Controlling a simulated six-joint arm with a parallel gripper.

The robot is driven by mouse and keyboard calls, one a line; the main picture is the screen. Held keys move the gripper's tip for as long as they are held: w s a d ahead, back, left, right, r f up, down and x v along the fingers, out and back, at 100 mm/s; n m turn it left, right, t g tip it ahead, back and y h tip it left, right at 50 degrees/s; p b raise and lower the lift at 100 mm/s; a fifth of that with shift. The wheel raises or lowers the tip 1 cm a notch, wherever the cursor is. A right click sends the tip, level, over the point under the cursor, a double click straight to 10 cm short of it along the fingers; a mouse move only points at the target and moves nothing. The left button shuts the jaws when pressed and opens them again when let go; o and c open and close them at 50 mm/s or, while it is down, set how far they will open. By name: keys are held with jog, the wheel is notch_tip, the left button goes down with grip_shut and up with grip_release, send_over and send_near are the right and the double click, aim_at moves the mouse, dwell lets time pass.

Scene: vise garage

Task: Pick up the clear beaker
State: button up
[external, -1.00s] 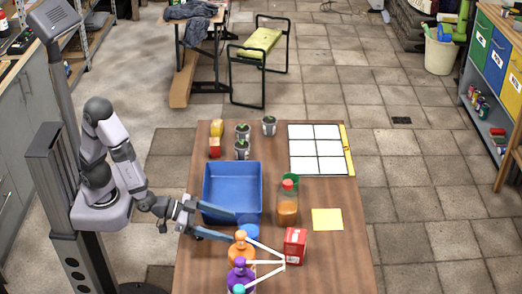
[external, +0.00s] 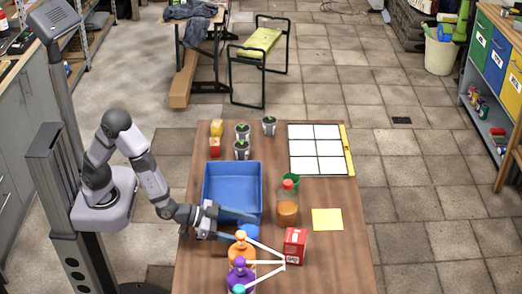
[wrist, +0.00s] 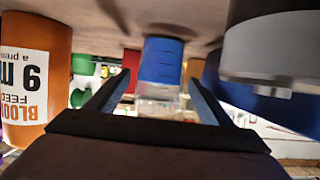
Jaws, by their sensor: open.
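The clear beaker shows in the wrist view (wrist: 160,98), which is upside down. Its lower part is blue, seemingly from blue contents, and its clear wall shows beyond that. In the external view only a blue part of it (external: 250,232) shows, behind the orange bottle. My gripper (external: 246,228) is open and low over the table, with its fingers pointing at the beaker. In the wrist view my gripper (wrist: 158,82) has one finger on each side of the beaker, with gaps visible. Whether the beaker is fully between the fingertips I cannot tell.
An orange bottle (external: 240,254) and a purple bottle (external: 240,275) stand close in front of the beaker. A blue bin (external: 232,222) is just behind my gripper. A sauce bottle (external: 288,208) and a red box (external: 295,246) stand to the right. Thin white arms fan out near the bottles.

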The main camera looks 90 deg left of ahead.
jog(key=shift+w, duration=0.15)
jog(key=shift+p+x, duration=0.4)
jog(key=shift+x, duration=2.1)
jog(key=shift+d+f, duration=0.1)
jog(key=shift+f, duration=0.05)
jog(key=c, duration=1.3)
